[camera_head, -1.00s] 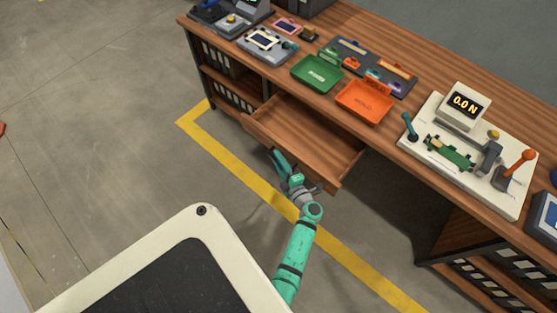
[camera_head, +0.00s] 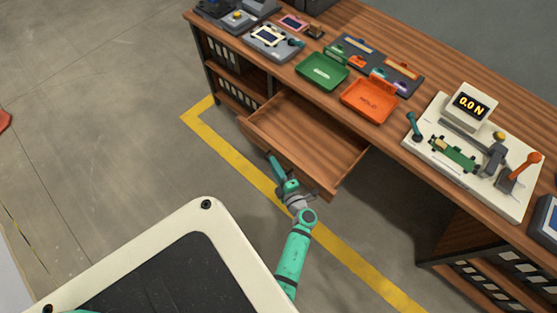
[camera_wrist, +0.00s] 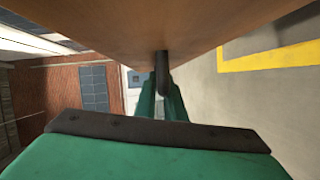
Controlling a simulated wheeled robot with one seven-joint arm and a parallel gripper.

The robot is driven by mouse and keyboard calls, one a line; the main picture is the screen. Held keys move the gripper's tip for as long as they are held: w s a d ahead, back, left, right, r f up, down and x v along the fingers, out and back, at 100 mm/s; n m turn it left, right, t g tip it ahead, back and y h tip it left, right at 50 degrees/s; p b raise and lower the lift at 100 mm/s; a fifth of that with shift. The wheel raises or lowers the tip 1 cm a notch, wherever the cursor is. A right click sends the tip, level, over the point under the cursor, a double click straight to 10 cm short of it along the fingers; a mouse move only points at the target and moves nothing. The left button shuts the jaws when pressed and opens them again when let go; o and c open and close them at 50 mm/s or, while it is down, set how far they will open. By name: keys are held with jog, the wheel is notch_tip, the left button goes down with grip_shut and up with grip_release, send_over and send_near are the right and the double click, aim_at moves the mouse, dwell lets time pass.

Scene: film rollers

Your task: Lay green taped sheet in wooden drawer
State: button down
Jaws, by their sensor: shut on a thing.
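The wooden drawer (camera_head: 301,130) is pulled out from the desk, and its visible inside is bare. My gripper (camera_head: 277,166) is at the outer face of the drawer front, below its top edge. In the wrist view my green fingers (camera_wrist: 162,98) are shut on the dark drawer handle (camera_wrist: 162,66), with the drawer front (camera_wrist: 110,25) above. Small flat pieces with coloured strips lie on a dark board (camera_head: 378,62) on the desk. I cannot tell which one is the green taped sheet.
A green tray (camera_head: 322,74) and an orange tray (camera_head: 367,102) stand on the desk (camera_head: 480,85) behind the drawer. A force tester (camera_head: 470,150) stands to the right. Several devices stand at the far left. The floor (camera_head: 110,120) in front is clear, with a yellow line.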

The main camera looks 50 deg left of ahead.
jog(key=c, duration=1.8)
grip_release()
jog(key=shift+c, duration=0.2)
jog(key=f+v, duration=0.1)
jog(key=v, duration=1)
jog(key=shift+r, duration=0.4)
jog(key=shift+w, duration=0.1)
jog(key=s+d+r+m+t+h, duration=0.2)
jog(key=d+r+m+t+h, duration=0.1)
jog(key=d+r+m+t, duration=0.55)
jog(key=s+d+r+m+t+h, duration=0.4)
jog(key=d+m, duration=0.4)
jog(key=d, duration=0.4)
jog(key=s+d+r+m+h, duration=0.8)
jog(key=d+r+m+h, duration=0.1)
jog(key=m, duration=0.6)
jog(key=shift+d+r+g+h, duration=0.15)
jog(key=shift+d+g+h, duration=0.15)
jog(key=shift+d+g, duration=0.1)
